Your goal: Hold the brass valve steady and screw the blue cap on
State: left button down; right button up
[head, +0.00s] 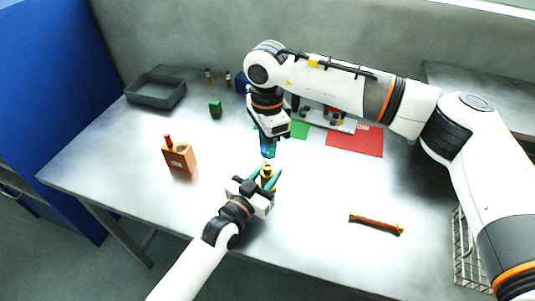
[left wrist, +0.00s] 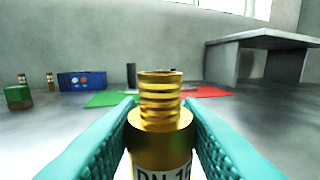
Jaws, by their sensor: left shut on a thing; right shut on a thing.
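The brass valve (head: 267,171) stands upright between the teal fingers of my left gripper (head: 269,178), which is shut on it. In the left wrist view the valve (left wrist: 160,121) shows its bare threaded top and a white label low on its body. My right gripper (head: 268,148) points down just above and behind the valve, apart from it. It is shut on the blue cap (head: 268,153), which shows only as a small blue patch at the fingertips. The cap is not visible in the left wrist view.
A grey tray (head: 156,92) is at the back left. An orange-brown block with a red top (head: 179,157) stands left. A green block (head: 215,108) and a red mat (head: 355,140) lie farther back. A red-brown bar (head: 376,224) lies right. The front left table is clear.

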aim_at(267, 167)
jog(key=shift+f, duration=1.45)
jog(key=shift+f, duration=0.85)
jog(key=shift+f, duration=0.6)
